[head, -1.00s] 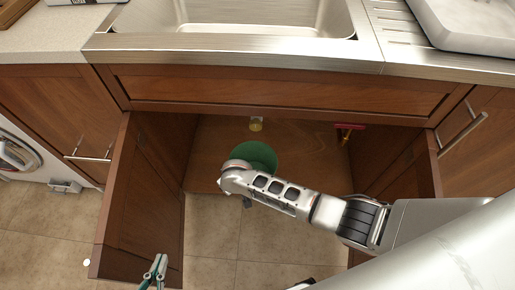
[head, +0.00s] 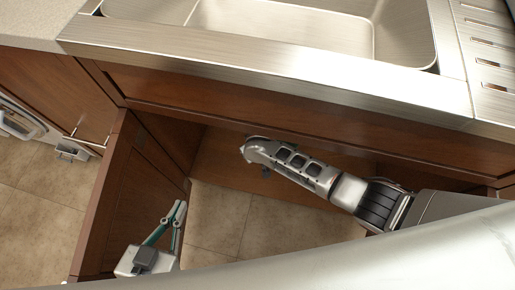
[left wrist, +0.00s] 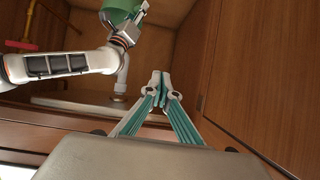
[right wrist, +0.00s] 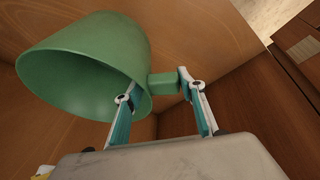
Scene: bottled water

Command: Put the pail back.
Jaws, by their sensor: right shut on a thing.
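The green pail (right wrist: 85,55) is tilted on its side, its open mouth facing lower left in the right wrist view. My right gripper (right wrist: 157,88) is shut on the pail's short block-like handle and holds it inside the cabinet under the sink. In the left wrist view, part of the pail (left wrist: 116,10) shows at the top edge, beside my right arm. In the head view the counter edge and my arm hide the pail. My left gripper (head: 180,209) is shut and empty, near the open left cabinet door (head: 128,190); its fingertips (left wrist: 160,78) meet in the left wrist view.
The steel sink (head: 285,25) and its counter edge overhang the cabinet opening. Tiled floor (head: 220,215) lies clear between the doors.

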